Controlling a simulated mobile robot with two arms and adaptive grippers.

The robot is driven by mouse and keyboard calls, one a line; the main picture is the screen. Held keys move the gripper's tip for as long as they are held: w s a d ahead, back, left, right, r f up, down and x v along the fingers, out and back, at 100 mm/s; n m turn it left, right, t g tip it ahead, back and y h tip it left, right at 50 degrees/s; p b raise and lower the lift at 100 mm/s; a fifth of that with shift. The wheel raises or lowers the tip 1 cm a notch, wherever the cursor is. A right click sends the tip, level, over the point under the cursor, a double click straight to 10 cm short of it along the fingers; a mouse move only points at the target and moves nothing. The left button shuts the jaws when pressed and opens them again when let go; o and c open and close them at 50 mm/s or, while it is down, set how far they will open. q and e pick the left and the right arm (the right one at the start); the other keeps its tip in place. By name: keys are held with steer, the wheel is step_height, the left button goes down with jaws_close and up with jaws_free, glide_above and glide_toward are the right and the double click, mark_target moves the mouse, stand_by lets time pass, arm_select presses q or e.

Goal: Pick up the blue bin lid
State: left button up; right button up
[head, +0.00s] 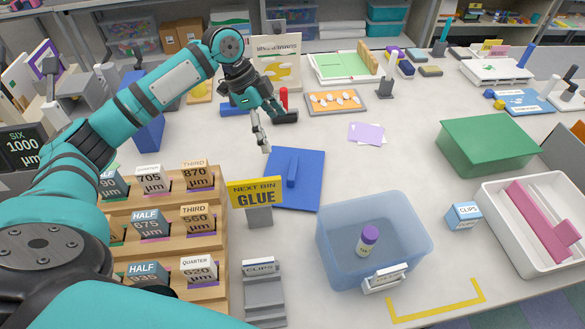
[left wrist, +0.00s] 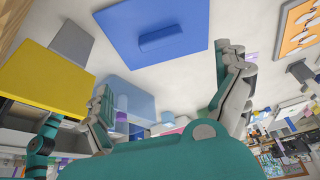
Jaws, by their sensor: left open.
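The blue bin lid (head: 308,172) lies flat on the white table, a raised bar handle (head: 292,169) across its middle. It shows at the top of the left wrist view (left wrist: 122,30), handle up. My left gripper (head: 270,133) is above the table just behind the lid, open and empty, apart from the handle. Its two spread fingers show in the left wrist view (left wrist: 170,100), with the lid beyond them. My right gripper is not in view.
A yellow "NEXT BIN GLUE" sign (head: 255,192) stands at the lid's front left corner. An open translucent blue bin (head: 335,240) holding a glue stick (head: 367,240) is at the front. Wooden label racks (head: 215,235) stand left. Table right of the lid is clear.

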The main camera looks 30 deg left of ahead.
arm_select(q)
steer(key=x, duration=0.4)
steer(key=p, duration=0.2)
glide_above(293, 167)
steer(key=a, duration=0.2)
steer(key=f, duration=0.2)
steer(key=s+f, duration=0.1)
steer(key=f, duration=0.1)
steer(key=shift+d, duration=0.1)
steer(key=shift+w+d+f, duration=0.1)
steer(key=shift+d+f, duration=0.1)
steer(key=shift+f, duration=0.35)
steer(key=shift+d+f, duration=0.1)
steer(key=shift+f, duration=0.2)
steer(key=x, duration=0.1)
steer(key=p+x, duration=0.1)
steer(key=x, duration=0.1)
steer(key=shift+w+f+p, duration=0.15)
steer(key=shift+f+p, duration=0.15)
steer(key=shift+f, duration=0.1)
steer(key=shift+w+f, duration=0.1)
steer(key=shift+f, duration=0.3)
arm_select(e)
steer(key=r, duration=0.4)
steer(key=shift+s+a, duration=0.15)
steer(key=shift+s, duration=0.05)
arm_select(q)
steer(key=c, duration=1)
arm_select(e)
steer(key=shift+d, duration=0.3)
